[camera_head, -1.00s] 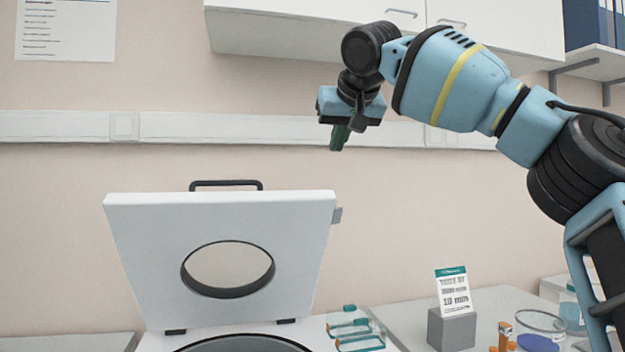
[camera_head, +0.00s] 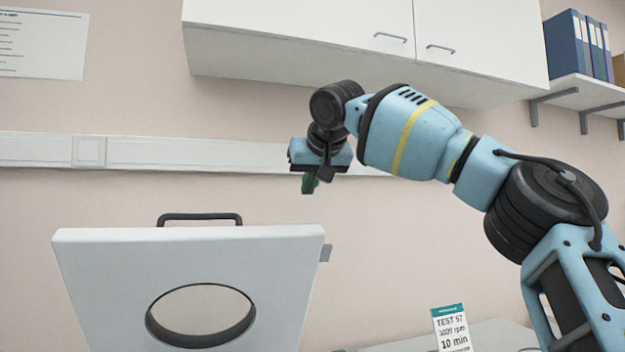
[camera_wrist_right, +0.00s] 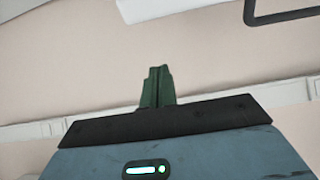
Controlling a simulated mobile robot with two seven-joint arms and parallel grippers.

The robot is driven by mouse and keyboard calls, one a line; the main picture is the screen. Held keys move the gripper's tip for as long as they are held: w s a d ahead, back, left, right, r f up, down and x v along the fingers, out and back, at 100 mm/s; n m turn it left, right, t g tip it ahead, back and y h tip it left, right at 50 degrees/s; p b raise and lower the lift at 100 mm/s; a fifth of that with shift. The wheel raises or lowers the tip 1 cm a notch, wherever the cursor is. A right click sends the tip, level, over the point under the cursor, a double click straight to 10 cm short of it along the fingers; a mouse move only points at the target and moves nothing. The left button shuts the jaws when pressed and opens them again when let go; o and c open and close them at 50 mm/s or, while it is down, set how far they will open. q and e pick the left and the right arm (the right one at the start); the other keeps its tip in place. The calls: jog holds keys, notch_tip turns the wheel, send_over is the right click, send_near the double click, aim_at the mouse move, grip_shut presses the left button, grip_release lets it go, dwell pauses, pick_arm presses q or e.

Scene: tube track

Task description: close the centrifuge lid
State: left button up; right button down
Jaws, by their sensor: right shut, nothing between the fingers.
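The white centrifuge lid (camera_head: 110,285) stands raised, near upright, at the lower left in the head view. It has a round dark-rimmed opening (camera_head: 201,316) and a dark handle (camera_head: 200,217) on its top edge. The centrifuge body is below the picture. My right gripper (camera_head: 310,184) is up and to the right of the handle, apart from the lid. Its green fingers point down, shut and empty; they show also in the wrist view (camera_wrist_right: 157,87). A dark bar at the top right there looks like the lid handle (camera_wrist_right: 285,17). My left gripper is out of view.
White wall cabinets (camera_head: 300,45) hang above my right arm, and a shelf with blue binders (camera_head: 568,45) is at the upper right. A white rail (camera_head: 40,147) runs along the wall. A sign reading 10 min (camera_head: 453,328) stands at the lower right.

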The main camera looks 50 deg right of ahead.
aim_at(309, 224)
jog(key=x, duration=0.6)
jog(key=shift+f, duration=0.15)
jog(key=shift+s+a+f, duration=0.35)
jog(key=shift+s, duration=0.2)
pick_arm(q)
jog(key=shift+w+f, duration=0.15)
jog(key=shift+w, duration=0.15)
pick_arm(e)
jog(key=shift+s+a+f, duration=0.5)
jog(key=shift+s+f, duration=0.05)
jog(key=shift+s, duration=0.25)
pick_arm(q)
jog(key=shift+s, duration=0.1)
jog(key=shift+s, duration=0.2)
pick_arm(e)
jog(key=shift+s+f, duration=0.1)
